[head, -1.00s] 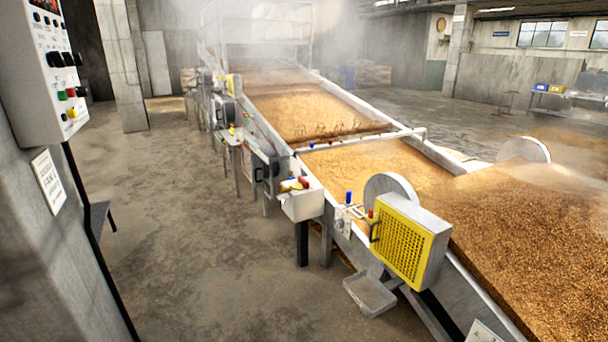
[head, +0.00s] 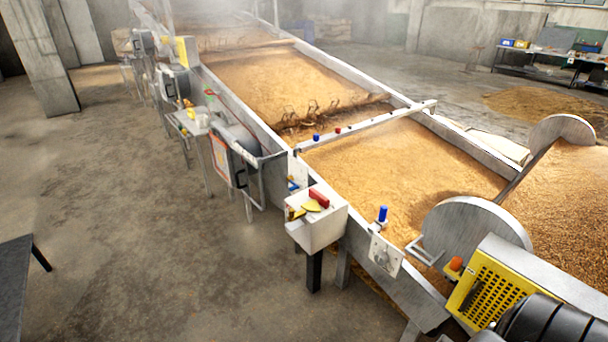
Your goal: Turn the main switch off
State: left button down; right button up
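A grey-white box (head: 318,228) stands on a dark post at the near side of the long grain bed. On its top is a red handle (head: 319,198) over a yellow plate (head: 311,205), which looks like a main switch. No label is readable, so I cannot tell for certain, and its on or off position is unclear. Neither of my grippers is in view. A dark ribbed part at the bottom right corner looks like a piece of my arm.
The grain bed (head: 310,85) runs diagonally away. A yellow guard (head: 488,295), round metal plate (head: 470,235) and blue knob (head: 382,213) are right of the box. A dark tabletop (head: 14,285) is at lower left. Concrete floor (head: 130,220) left of the bed is clear.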

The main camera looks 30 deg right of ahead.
aim_at(313, 206)
jog(key=i, duration=0.65)
jog(key=z, duration=3.9)
jog(key=k, duration=0.55)
jog(key=u, duration=1.05)
